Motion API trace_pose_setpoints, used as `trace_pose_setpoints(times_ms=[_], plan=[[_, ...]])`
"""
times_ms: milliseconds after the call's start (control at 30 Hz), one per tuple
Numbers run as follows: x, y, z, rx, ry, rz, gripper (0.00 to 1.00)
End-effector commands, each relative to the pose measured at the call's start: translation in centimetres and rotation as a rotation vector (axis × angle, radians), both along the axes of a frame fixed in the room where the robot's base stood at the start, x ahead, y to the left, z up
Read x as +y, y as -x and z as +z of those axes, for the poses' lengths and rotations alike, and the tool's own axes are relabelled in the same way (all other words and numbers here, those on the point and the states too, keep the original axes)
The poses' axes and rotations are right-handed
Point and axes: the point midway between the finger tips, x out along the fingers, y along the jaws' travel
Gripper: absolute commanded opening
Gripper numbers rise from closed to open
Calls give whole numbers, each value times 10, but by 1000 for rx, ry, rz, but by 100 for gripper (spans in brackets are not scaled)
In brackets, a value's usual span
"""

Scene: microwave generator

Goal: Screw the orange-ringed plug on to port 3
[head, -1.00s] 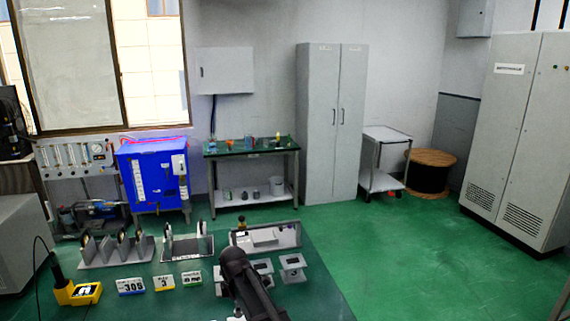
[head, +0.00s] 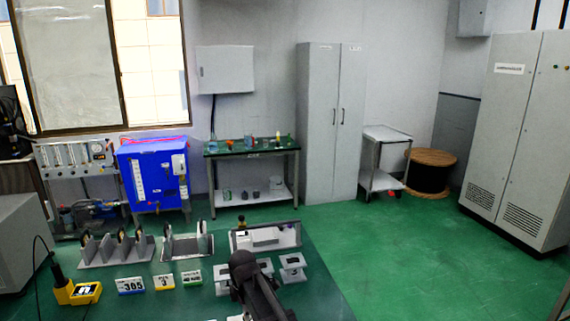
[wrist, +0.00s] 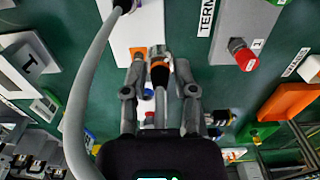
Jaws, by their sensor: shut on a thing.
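The orange-ringed plug (wrist: 159,62) is between the fingers of my gripper (wrist: 160,72) in the wrist view. My gripper is shut on it. The plug's far end lies in front of a light block, and I cannot tell whether it touches a port there. In the head view my dark arm hides the plug and gripper. Two grey stands show beside my arm, one at the right (head: 292,268); a dark mark like a 3 shows on it, too small to be sure. Which port is port 3 is not clear in the wrist view.
In the wrist view a thick grey cable (wrist: 83,75) runs down the left side. A red-capped connector (wrist: 244,58) sits on a grey block at right. A long white tray (head: 266,237) stands behind my arm. The bench's right front is clear.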

Motion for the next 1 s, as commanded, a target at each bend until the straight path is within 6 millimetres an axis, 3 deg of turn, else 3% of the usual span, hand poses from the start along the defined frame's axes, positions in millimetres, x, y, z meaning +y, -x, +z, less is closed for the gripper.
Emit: trace_pose_setpoints(times_ms=[1000], plan=[[-43,23,-4,0,0,0,0]])
